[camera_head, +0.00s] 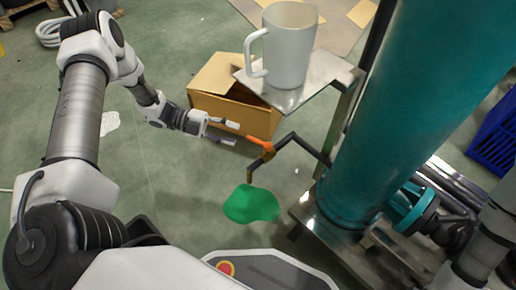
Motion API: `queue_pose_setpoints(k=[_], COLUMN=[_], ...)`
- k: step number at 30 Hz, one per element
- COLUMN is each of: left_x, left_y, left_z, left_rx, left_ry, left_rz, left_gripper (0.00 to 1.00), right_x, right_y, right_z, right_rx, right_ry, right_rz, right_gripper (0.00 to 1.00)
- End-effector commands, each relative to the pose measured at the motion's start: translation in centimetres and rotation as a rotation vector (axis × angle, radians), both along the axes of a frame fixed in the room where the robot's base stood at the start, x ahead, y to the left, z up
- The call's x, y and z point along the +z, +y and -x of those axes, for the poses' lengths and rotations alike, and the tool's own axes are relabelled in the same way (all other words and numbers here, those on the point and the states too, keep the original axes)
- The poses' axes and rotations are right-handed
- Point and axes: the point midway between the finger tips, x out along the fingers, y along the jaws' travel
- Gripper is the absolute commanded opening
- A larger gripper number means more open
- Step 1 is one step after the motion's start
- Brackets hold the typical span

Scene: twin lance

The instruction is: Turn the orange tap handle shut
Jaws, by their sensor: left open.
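The orange tap handle (257,141) sits on a brass-coloured tap (262,158) at the end of a dark bent pipe (296,142). The pipe runs to the large teal cylinder on the right. My left gripper (231,133) is open and empty, just left of the handle. Its upper finger points at the handle's left end; I cannot tell whether they touch. A green puddle-like patch (251,204) lies below the spout. My right gripper is not in view.
A white mug (289,48) stands on a metal shelf (318,81) behind the tap. An open cardboard box (218,108) is below it. The teal cylinder (414,100) blocks the right side. A blue crate (497,135) is at the far right. Floor at left is mostly clear.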

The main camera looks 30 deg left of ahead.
Motion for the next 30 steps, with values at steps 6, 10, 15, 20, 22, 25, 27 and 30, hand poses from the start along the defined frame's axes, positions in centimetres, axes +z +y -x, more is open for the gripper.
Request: queue_pose_setpoints(k=[6,10,15,20,22,25,27,30], left_x=[-1.1,-1.6,-1.6,-1.4,-1.4,-1.4,-1.4,-1.4], left_y=[-3.2,-5.5,-7.1,-7.2,-7.2,-7.2,-7.2,-7.2], left_z=[-0.8,-1.5,-2.0,-2.0,-2.0,-2.0,-2.0,-2.0], left_rx=[-0.011,-0.009,-0.007,-0.005,-0.005,-0.004,-0.004,-0.004], left_ry=[-0.002,-0.001,0.000,0.000,0.000,0.001,0.001,0.001], left_rz=[0.000,-0.001,-0.001,0.000,0.000,-0.001,-0.001,-0.001], left_gripper=[0.40,0.40,0.40,0.40,0.37,0.01,0.00,0.00], right_x=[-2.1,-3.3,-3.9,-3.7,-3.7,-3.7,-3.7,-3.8], right_y=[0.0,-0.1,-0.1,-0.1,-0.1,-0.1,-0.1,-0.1], right_z=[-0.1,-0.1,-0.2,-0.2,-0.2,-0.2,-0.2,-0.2], right_rx=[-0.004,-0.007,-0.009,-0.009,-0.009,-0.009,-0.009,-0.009], right_ry=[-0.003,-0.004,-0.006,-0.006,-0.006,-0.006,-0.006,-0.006], right_rz=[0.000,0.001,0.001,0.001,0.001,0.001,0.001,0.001], right_gripper=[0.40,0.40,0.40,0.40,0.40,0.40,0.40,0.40])
